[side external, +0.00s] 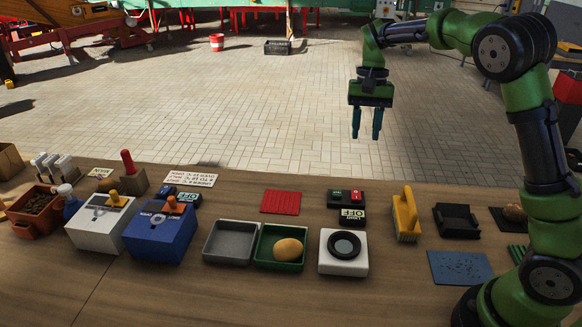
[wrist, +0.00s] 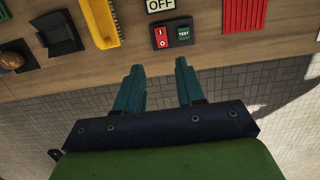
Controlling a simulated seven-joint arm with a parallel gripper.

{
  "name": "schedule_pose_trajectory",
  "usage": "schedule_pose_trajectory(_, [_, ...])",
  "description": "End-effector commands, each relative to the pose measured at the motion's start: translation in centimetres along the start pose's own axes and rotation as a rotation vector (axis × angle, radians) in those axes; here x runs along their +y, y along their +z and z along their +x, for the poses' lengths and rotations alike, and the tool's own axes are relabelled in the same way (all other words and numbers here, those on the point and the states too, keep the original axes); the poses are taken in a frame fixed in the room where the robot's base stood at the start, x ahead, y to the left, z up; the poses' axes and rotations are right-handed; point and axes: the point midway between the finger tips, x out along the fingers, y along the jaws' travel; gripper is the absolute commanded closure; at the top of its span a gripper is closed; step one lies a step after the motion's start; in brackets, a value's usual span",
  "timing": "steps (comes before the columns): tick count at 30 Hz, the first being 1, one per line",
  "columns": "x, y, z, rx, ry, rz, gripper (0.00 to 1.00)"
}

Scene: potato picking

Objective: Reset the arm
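My green arm stands at the right of the table in the side view, bent up and over with its gripper (side external: 367,124) hanging fingers down. The gripper is high up, beyond the far edge of the table, with the tiled floor behind it. Its two teal fingers are apart, with nothing between them. In the wrist view the gripper (wrist: 157,75) also shows two separated fingers and an empty gap. Nothing touches it.
The wooden table (side external: 330,300) holds a potato (side external: 288,249) in a green tray (side external: 264,263), a grey tray (side external: 229,243), a white device (side external: 343,252), a yellow brush (side external: 405,214), a red mat (side external: 281,202) and a switch box (wrist: 173,34). White and blue boxes stand left. Air around the gripper is clear.

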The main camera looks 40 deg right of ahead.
Motion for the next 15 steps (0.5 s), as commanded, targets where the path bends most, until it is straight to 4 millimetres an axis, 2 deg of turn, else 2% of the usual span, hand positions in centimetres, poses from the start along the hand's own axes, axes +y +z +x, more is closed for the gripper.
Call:
schedule_pose_trajectory(5, [0.2,-0.6,0.6,0.027,0.004,-0.011,0.62])
schedule_pose_trajectory(8, [0.6,0.3,1.7,0.041,-0.009,-0.044,0.62])
schedule_pose_trajectory(11, [1.0,2.4,1.4,0.078,-0.066,-0.094,0.62])
schedule_pose_trajectory(15, [1.6,6.2,0.5,0.146,-0.16,-0.172,0.62])
